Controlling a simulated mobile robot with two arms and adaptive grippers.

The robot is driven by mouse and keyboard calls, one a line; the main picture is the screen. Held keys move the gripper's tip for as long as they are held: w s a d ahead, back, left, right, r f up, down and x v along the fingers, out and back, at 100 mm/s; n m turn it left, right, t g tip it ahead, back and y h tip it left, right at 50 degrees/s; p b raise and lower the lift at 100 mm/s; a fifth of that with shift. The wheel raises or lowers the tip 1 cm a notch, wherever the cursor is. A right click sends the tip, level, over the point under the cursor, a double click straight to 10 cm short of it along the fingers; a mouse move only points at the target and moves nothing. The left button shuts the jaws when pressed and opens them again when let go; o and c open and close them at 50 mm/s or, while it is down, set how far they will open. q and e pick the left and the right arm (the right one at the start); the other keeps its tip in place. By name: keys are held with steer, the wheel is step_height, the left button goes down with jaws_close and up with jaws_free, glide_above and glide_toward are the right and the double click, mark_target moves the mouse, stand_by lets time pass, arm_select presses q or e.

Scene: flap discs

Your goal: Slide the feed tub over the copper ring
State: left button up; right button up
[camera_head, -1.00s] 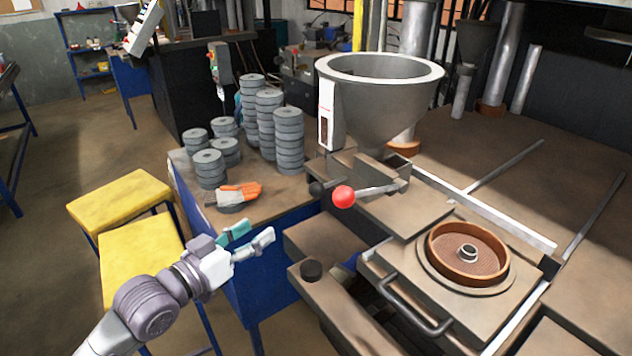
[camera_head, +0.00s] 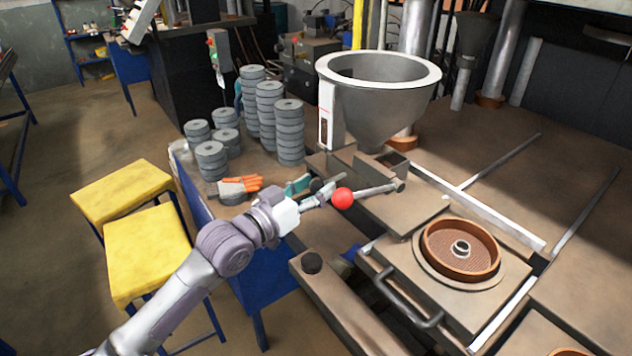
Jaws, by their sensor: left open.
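The copper ring (camera_head: 460,250) lies on a round seat on the machine at the right, with a small metal hub in its middle. What looks like the feed tub (camera_head: 397,166) is a small open metal box under the grey hopper (camera_head: 378,105), apart from the ring and behind it to the left. A lever with a red ball knob (camera_head: 342,198) stands in front of the box. My left gripper (camera_head: 312,188) is open, its fingertips just left of the red knob. I cannot tell whether they touch it. My right gripper is out of view.
Stacks of grey discs (camera_head: 290,135) and an orange-grey glove (camera_head: 240,186) are on the bench at the left. Yellow stools (camera_head: 148,255) stand in front of it. A curved handle (camera_head: 405,305) sticks out of the machine front. The plate right of the hopper is largely clear.

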arm_select(q)
steer(key=shift+w+d, duration=0.25)
jaws_close()
steer(key=shift+s, duration=0.1)
stand_by(0.3)
